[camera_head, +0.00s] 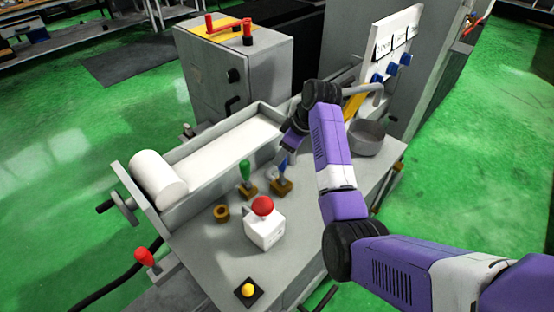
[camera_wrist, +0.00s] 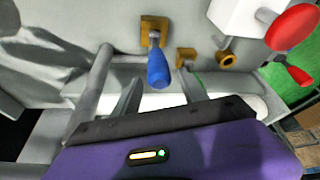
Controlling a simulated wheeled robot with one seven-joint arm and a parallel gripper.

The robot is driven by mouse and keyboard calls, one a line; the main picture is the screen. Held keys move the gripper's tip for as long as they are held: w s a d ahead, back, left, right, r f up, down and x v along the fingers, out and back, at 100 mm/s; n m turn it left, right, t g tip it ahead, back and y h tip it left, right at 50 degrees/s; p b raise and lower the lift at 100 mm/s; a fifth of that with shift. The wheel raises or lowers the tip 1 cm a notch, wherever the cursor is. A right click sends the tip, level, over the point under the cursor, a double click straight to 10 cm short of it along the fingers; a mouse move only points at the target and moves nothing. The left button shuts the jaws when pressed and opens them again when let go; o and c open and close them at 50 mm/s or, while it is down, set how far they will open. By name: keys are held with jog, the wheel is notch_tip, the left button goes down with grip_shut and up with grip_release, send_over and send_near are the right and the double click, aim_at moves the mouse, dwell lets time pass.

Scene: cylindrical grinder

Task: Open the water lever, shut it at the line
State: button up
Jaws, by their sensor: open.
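The blue-handled lever (camera_head: 283,161) stands on a brass base on the machine's grey top, and I take it to be the water lever. In the wrist view its blue handle (camera_wrist: 158,70) points towards my gripper (camera_wrist: 161,78). The gripper is open, with one finger on each side of the handle's end; contact cannot be told. In the head view my gripper (camera_head: 288,143) partly hides this lever. A grey cup (camera_head: 367,138) stands at the right under a curved spout (camera_head: 365,89). Its inside, any line and any water cannot be made out.
A green-handled lever (camera_head: 245,171) stands close left of the blue one. A white box with a red button (camera_head: 263,207) and a brass ring (camera_head: 221,212) are nearer the front. A long trough (camera_head: 215,160) lies behind. The front top is mostly clear around a yellow button (camera_head: 248,290).

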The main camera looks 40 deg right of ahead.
aim_at(282, 169)
jog(key=shift+x, duration=2.4)
grip_shut()
